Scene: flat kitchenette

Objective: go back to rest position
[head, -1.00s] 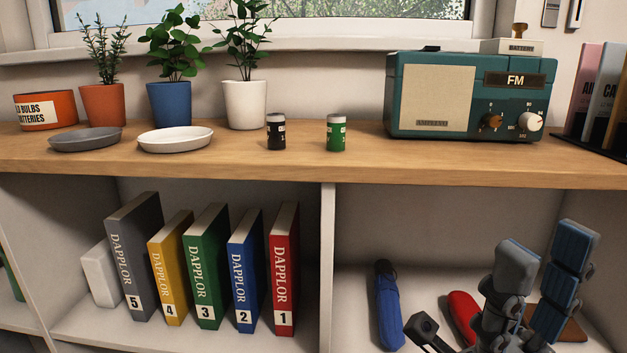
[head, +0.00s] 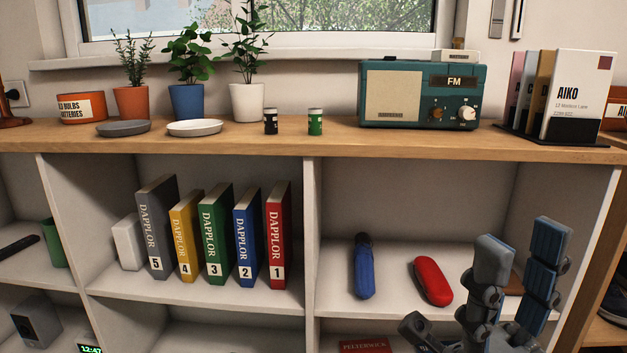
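My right gripper (head: 515,268) is at the lower right of the head view, in front of the right-hand shelf compartment. Its two padded fingers point up and stand apart, with nothing between them. My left gripper is not in view.
A wooden-topped shelf unit (head: 345,142) spans the view. On top stand potted plants, two saucers, two small canisters, a green radio (head: 420,95) and a card holder (head: 560,138). Below are binders (head: 216,240), a blue umbrella (head: 364,268) and a red case (head: 432,281) near my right gripper.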

